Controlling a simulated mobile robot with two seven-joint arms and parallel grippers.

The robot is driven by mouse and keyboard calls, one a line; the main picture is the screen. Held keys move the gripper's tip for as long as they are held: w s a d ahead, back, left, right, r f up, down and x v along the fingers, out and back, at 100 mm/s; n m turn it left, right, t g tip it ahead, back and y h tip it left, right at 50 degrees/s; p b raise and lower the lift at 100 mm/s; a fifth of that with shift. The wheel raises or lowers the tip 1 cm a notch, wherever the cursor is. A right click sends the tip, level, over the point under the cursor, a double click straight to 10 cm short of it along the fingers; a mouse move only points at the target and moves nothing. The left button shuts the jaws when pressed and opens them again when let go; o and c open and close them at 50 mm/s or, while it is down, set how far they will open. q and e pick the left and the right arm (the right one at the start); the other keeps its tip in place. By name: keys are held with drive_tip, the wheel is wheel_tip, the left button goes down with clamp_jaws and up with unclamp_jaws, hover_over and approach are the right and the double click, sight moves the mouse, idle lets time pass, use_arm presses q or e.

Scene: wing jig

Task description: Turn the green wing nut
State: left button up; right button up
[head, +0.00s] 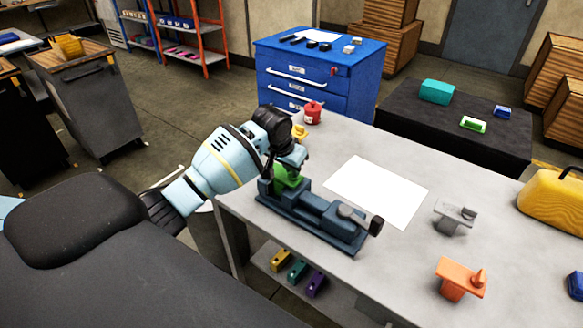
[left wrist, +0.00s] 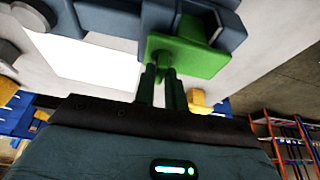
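The green wing nut (head: 285,180) sits at the left end of a dark blue jig (head: 318,212) on the grey workbench. In the left wrist view its flat green body (left wrist: 196,60) shows beside the blue jig parts (left wrist: 192,20). My left gripper (head: 288,160) comes down on it from above, partly hiding it. In the left wrist view its two dark fingers (left wrist: 162,80) are close together, with a narrow green tab between their tips. They look shut on that tab, though the contact is partly hidden. My right gripper is out of view.
A white sheet (head: 378,191) lies behind the jig. A grey part (head: 453,216), an orange part (head: 461,279) and a yellow case (head: 553,207) stand to the right. A red can (head: 313,113) and a yellow object (head: 299,132) are near my left wrist.

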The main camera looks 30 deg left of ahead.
use_arm(q)
drive_tip(key=o, duration=0.4)
drive_tip(key=shift+c, duration=0.2)
drive_tip(key=v, duration=0.8)
drive_tip(key=shift+f, duration=0.1)
